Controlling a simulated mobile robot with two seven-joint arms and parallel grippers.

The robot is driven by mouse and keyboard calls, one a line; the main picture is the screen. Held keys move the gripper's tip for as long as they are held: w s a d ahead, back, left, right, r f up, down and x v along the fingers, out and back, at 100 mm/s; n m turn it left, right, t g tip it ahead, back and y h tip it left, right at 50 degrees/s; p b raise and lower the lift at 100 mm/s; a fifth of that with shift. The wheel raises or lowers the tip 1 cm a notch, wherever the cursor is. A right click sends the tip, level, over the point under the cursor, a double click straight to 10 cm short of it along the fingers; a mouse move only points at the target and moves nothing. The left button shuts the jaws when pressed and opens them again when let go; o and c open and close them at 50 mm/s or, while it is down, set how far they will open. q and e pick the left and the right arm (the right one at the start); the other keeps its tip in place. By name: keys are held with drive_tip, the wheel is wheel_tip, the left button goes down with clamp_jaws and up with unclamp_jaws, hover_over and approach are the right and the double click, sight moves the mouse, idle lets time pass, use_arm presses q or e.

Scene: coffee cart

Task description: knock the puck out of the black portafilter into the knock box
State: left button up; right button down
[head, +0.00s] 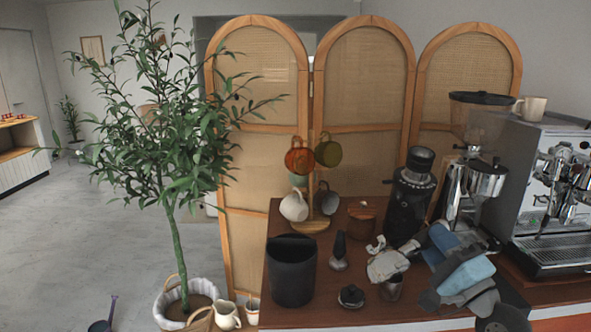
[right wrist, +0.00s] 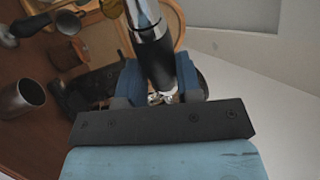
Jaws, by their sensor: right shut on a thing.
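The knock box (head: 292,270) is a dark open-topped cylinder at the counter's front left in the head view. My right gripper (head: 450,238) is to its right, above the counter, with blue fingers. In the right wrist view my right gripper (right wrist: 158,92) is shut on the black handle of the portafilter (right wrist: 152,50). The handle points away from the palm, and its chrome neck runs out of the top of that view. The basket and puck do not show there, and I cannot make out the puck in the head view. My left gripper is not in view.
A metal cup (head: 392,288), a small black tool (head: 351,296) and a black-topped tool (head: 338,252) stand between knock box and gripper. A mug tree (head: 311,226) and black grinder (head: 410,195) stand behind. The espresso machine (head: 550,190) is at right.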

wheel_tip(320, 180, down, 18)
drive_tip(key=m+t+h, duration=0.2)
drive_tip(key=m+h, duration=0.3)
drive_tip(key=h, duration=0.4)
use_arm(q)
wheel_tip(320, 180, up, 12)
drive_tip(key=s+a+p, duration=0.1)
drive_tip(key=p, duration=1.5)
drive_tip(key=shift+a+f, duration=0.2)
use_arm(e)
drive_tip(key=s+r, duration=0.9)
drive_tip(key=r, duration=0.4)
drive_tip(key=shift+s+a, duration=0.3)
drive_tip(key=shift+a, duration=0.1)
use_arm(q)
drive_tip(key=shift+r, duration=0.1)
